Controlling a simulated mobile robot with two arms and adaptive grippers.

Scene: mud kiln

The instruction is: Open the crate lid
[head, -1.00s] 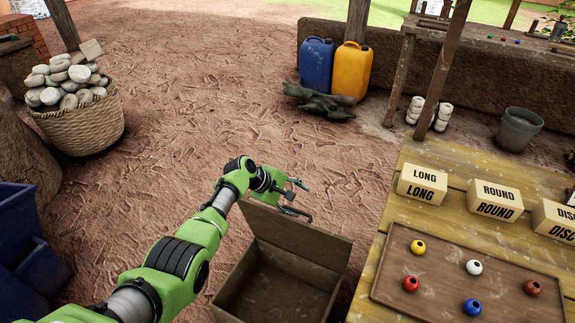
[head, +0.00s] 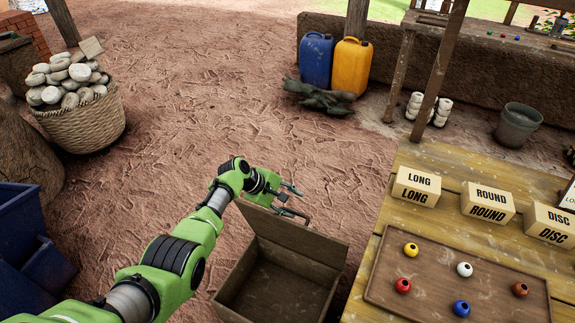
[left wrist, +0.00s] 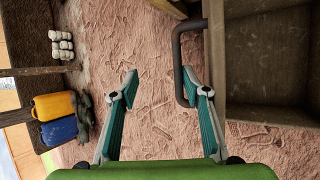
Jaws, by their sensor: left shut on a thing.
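The wooden crate (head: 222,292) stands on the ground at the bottom middle of the head view. Its lid (head: 300,240) stands raised at the far side, and the empty-looking inside shows. My left gripper (head: 287,200) is at the lid's upper edge. In the left wrist view the dark bar handle (left wrist: 177,65) lies against the right fingertip, between the fingers. The crate (left wrist: 270,112) fills the right of that view. My right gripper is out of view.
A wooden table (head: 440,235) with a bead tray (head: 420,305) and labelled blocks stands close on the right. Blue bins (head: 25,240) and a basket of stones (head: 85,125) are at left. Blue and yellow jerrycans (head: 351,68) stand behind. The ground beyond the crate is open.

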